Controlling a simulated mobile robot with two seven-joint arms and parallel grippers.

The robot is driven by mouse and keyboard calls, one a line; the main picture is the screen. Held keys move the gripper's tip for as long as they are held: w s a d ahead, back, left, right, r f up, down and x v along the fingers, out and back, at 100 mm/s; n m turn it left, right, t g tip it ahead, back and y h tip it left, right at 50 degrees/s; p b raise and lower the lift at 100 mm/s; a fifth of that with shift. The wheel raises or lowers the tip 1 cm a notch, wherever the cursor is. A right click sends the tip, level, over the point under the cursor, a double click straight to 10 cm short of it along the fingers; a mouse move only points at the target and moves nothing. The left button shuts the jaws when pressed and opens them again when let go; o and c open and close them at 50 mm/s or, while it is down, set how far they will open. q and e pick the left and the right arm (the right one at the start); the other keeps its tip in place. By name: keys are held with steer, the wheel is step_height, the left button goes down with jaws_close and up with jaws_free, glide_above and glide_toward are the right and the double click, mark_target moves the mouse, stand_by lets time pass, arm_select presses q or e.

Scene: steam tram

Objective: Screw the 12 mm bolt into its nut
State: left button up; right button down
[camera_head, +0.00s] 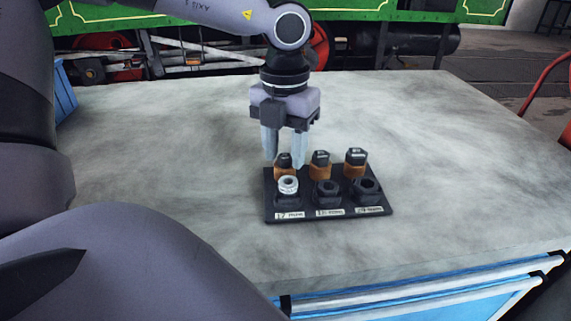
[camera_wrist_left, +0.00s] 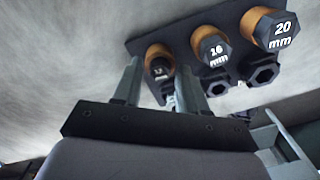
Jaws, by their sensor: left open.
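The 12 mm bolt (camera_head: 284,159) stands head up in an orange-brown holder at the back left of a black board (camera_head: 310,214). In the left wrist view the bolt (camera_wrist_left: 160,68) shows between the fingertips. My left gripper (camera_head: 284,162) points down over it, open, with one finger on each side; I cannot tell whether they touch it. The nut is mostly hidden in the wrist view. My right gripper is not in view.
Beside the 12 mm bolt stand the 16 mm bolt (camera_head: 320,159) and the 20 mm bolt (camera_head: 356,156), with dark nuts (camera_head: 326,191) (camera_head: 367,187) in front. The grey tabletop (camera_head: 440,150) around the board is clear. A blue crate (camera_head: 64,92) is at the far left.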

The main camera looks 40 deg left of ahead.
mark_target(285, 156)
arm_select(q)
steer(key=shift+c, duration=0.2)
jaws_close()
steer(key=shift+r, duration=0.25)
steer(key=shift+r+p, duration=0.55)
steer(key=shift+r, duration=0.2)
steer(key=shift+r, duration=0.1)
steer(key=shift+r+p, duration=1.55)
steer(key=shift+r, duration=0.9)
